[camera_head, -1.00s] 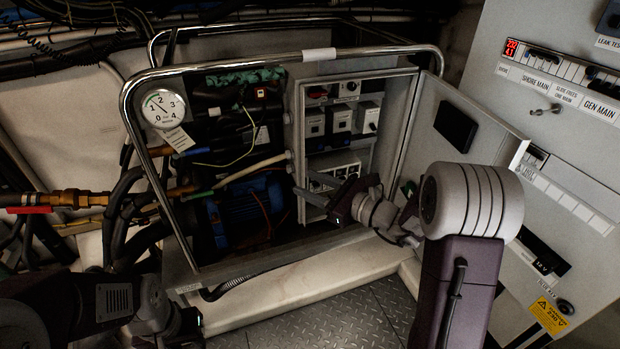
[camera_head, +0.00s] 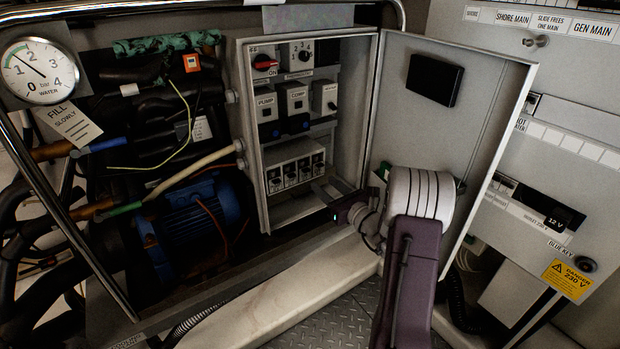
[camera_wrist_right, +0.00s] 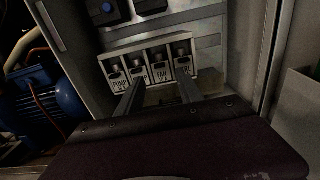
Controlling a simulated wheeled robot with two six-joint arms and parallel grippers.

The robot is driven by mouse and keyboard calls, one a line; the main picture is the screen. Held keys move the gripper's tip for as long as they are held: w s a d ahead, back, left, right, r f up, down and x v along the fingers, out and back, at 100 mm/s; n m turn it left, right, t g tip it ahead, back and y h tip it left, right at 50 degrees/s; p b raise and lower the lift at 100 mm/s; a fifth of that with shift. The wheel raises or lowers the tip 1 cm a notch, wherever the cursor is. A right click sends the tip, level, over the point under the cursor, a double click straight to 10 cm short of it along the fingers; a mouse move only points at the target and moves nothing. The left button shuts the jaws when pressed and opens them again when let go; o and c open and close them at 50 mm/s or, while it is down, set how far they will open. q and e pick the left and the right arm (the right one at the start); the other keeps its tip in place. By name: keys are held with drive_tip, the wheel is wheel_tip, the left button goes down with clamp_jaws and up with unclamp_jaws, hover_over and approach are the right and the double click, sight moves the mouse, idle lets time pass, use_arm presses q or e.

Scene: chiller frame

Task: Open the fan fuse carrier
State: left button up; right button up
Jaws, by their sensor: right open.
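The fan fuse carrier (camera_wrist_right: 161,72), labelled FAN, sits in a white row of several fuse carriers low in the open grey cabinet. It is third from the left. In the head view the fan carrier (camera_head: 304,170) is small and its label is hard to read. The carriers all look alike, each with a dark round part above its label. My right gripper (camera_head: 328,194) is just below and in front of the row. In the wrist view the right gripper (camera_wrist_right: 157,84) is open and empty, its two fingers pointing at the row on either side of the fan carrier. I cannot tell whether they touch.
The cabinet door (camera_head: 440,110) stands open at the right, close to my right arm. Breakers (camera_head: 294,98) and a red rotary switch (camera_head: 264,62) sit above the row. A blue pump motor (camera_head: 195,220), hoses and a chrome rail (camera_head: 70,225) are on the left.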

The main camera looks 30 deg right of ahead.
sight(308, 171)
drive_tip(key=w, duration=0.2)
drive_tip(key=w+b, duration=0.1)
drive_tip(key=w, duration=0.3)
drive_tip(key=shift+w+a+f+b, duration=0.15)
drive_tip(key=shift+w+a+b, duration=0.2)
drive_tip(key=shift+w, duration=0.7)
clamp_jaws()
